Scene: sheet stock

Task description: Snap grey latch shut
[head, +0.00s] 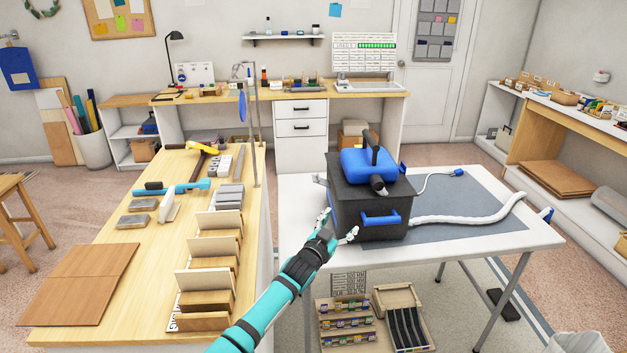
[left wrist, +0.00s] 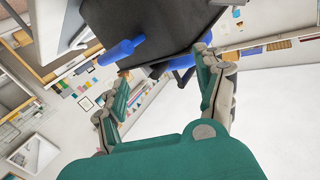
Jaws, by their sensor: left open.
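A dark grey box (head: 362,205) with a blue, dark-handled top (head: 366,163) stands on a white table (head: 480,237). A small light grey piece, which looks like the grey latch (head: 319,181), sticks out from the box's upper left edge. A blue handle (head: 380,218) is on the front. My left gripper (head: 340,222) is open and empty at the box's lower left front corner, below the latch. In the left wrist view, its spread fingers (left wrist: 165,62) point towards the dark box (left wrist: 165,30); contact cannot be told. The latch is not clear there. My right gripper is not in view.
A white hose (head: 465,214) runs right from the box across a grey mat (head: 455,190). A wooden bench (head: 125,230) with boards and tools stands left, a narrow gap from the table. Trays (head: 345,322) lie below the table. The table's front right is clear.

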